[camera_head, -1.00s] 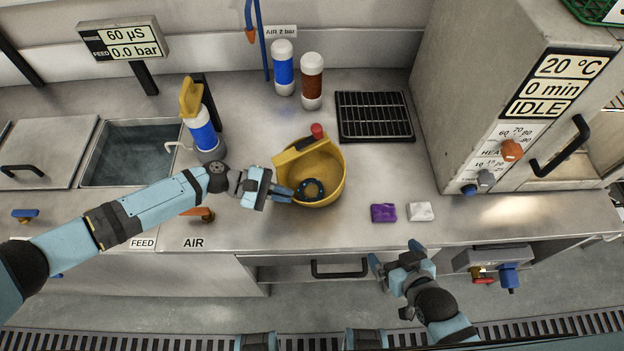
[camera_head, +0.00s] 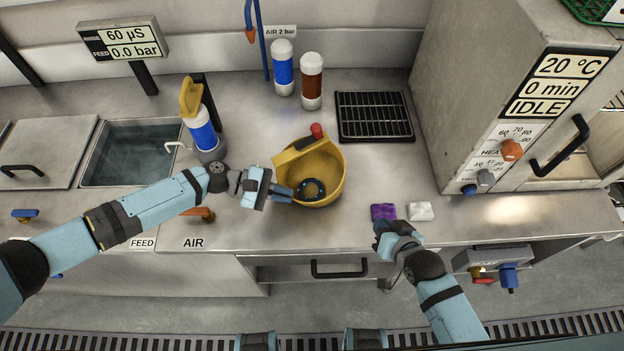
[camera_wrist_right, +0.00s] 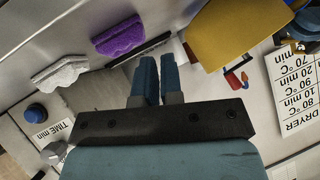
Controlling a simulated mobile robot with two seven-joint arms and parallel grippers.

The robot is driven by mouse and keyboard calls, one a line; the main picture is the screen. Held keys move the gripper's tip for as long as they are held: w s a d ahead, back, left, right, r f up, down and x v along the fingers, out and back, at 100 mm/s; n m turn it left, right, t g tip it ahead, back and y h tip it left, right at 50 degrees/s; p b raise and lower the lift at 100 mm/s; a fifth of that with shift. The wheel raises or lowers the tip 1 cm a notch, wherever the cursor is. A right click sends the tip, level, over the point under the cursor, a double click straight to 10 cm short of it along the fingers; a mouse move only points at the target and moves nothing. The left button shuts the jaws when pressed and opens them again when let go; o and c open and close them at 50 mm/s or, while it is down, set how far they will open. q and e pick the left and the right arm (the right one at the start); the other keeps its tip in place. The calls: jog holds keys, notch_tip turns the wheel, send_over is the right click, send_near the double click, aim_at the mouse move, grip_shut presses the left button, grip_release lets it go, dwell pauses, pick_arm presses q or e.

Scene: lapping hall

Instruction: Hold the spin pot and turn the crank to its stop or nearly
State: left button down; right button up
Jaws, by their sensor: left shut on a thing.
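The yellow spin pot (camera_head: 335,180) stands on the steel bench, open at the top, with a dark ring inside. Its crank (camera_head: 304,143) is a black arm with a red knob (camera_head: 317,130) at the pot's back edge. My left gripper (camera_head: 283,193) is shut on the pot's left wall. My right gripper (camera_head: 381,232) is over the bench's front edge, just in front of the purple pad, apart from the pot and crank. In the right wrist view its fingers (camera_wrist_right: 158,75) are together with nothing between them.
A purple pad (camera_head: 383,212) and a white pad (camera_head: 421,211) lie right of the pot. A black rack (camera_head: 374,116) lies behind. Blue (camera_head: 283,68) and brown (camera_head: 312,80) cartridges stand at the back. The dryer (camera_head: 480,90) bounds the right, the water basin (camera_head: 140,155) the left.

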jog(key=w+a+r+m, duration=0.1)
jog(key=w+m, duration=0.1)
jog(key=w, duration=0.3)
jog(key=w+a+r+m+g+y, duration=0.1)
jog(key=w+r+m, duration=0.1)
jog(key=w, duration=0.4)
jog(key=w+a+r+m+y, duration=0.1)
jog(key=w+a+m, duration=0.1)
jog(key=w, duration=0.3)
jog(key=shift+w+a+r+m, duration=0.1)
jog(key=shift+w+r+m, duration=0.3)
jog(key=shift+m, duration=0.2)
grip_shut()
jog(key=w+a+r+m+g+y, duration=0.1)
jog(key=w+a+r+m+g, duration=0.1)
jog(key=w+a+r, duration=0.4)
jog(key=a+r+n+g+h, duration=0.6)
jog(key=r+n, duration=0.3)
jog(key=n, duration=0.7)
jog(key=shift+w+f, duration=0.15)
jog(key=shift+f, duration=3.55)
